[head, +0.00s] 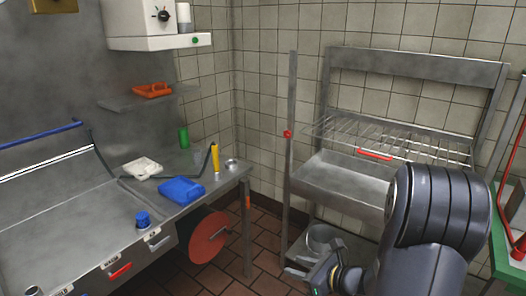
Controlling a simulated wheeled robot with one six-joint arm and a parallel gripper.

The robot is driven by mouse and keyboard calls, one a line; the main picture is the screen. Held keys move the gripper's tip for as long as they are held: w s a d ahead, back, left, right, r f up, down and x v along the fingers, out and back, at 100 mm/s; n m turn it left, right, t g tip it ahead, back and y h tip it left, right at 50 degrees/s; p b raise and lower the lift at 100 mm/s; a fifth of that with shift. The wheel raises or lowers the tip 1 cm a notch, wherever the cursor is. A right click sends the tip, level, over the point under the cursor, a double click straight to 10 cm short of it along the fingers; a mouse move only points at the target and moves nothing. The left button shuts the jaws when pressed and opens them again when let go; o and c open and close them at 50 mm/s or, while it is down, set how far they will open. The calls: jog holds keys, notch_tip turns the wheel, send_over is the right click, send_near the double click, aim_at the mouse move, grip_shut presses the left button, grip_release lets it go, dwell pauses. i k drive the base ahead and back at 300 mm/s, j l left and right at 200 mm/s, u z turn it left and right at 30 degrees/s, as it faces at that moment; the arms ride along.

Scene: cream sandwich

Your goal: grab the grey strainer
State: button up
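A grey round vessel (322,238) that may be the strainer stands on the low shelf of the metal rack. It is small in view, and I cannot make out any holes or mesh. My gripper (299,266) is at the bottom of the head view, in front of and just below the vessel in the picture. Its fingers point left, and I see nothing held in them. I cannot tell whether they are apart or whether they touch the vessel.
The metal rack (335,170) has a wire shelf (400,140) above a tray. A steel counter (90,215) at left holds a blue container (181,190), a white item (142,168) and a yellow-handled tool (214,158). A red disc (209,238) hangs below. Tiled floor (262,228) shows between.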

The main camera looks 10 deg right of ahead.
aim_at(196, 153)
jog(key=i+z, duration=0.2)
jog(key=z, duration=1.7)
jog(key=i+j+z, duration=0.1)
jog(key=z, duration=0.25)
jog(key=j+z, duration=0.6)
jog(key=z, duration=0.15)
jog(key=j+u, duration=0.1)
jog(key=j, duration=0.4)
jog(key=i+j+u, duration=0.1)
jog(key=j, duration=0.4)
jog(key=i+j+u, duration=0.1)
jog(key=j, duration=0.4)
jog(key=j+u, duration=0.2)
jog(key=u, duration=0.25)
jog(key=j+u, duration=0.25)
jog(key=u, duration=0.15)
jog(key=j+u, duration=0.2)
jog(key=u, duration=0.25)
jog(key=i+j+u, duration=0.15)
jog(key=u, duration=0.7)
jog(key=i+j+u, duration=0.1)
jog(key=u, duration=0.75)
jog(key=i+u, duration=0.15)
jog(key=u, duration=0.25)
